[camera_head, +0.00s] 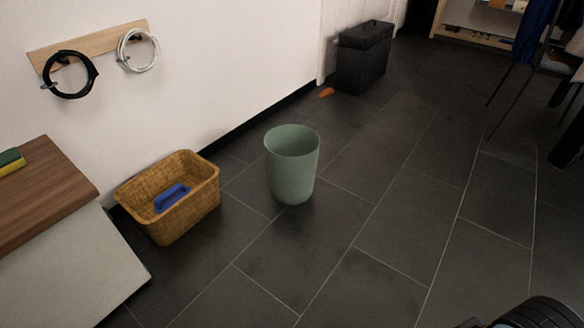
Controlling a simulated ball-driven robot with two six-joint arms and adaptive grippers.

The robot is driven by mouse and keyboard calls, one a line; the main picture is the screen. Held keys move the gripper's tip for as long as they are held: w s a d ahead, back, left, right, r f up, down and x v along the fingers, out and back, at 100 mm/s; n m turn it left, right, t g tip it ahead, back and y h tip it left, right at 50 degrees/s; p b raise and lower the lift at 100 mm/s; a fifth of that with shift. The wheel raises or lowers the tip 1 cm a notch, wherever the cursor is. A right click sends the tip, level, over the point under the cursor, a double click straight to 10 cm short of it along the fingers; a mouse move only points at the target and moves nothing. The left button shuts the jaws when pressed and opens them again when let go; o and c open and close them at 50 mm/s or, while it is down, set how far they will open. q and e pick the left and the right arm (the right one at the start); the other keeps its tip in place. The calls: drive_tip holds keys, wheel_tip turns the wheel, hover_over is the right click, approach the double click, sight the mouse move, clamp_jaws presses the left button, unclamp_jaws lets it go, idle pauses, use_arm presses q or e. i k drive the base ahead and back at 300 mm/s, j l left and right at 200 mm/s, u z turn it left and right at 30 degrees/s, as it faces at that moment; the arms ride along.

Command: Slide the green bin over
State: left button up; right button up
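The green bin (292,172) stands upright on the dark tiled floor, near the middle of the camera_head view. It is round, open at the top, and looks empty as far as I can see into it. Neither of my grippers shows in this view. A black rounded part at the bottom right corner may be mine; I cannot tell which part it is.
A wicker basket (197,208) with a blue-handled item (172,197) stands left of the bin by the wall. A wooden-topped cabinet (45,195) is at the left edge. A black box (362,60) stands behind. Floor (390,225) right of the bin is clear.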

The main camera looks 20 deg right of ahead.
sight(291, 151)
drive_tip(key=i+l, duration=0.3)
drive_tip(key=i, duration=0.2)
drive_tip(key=i+l, duration=0.35)
drive_tip(key=i, duration=0.15)
drive_tip(key=i+l, duration=0.3)
drive_tip(key=i, duration=0.2)
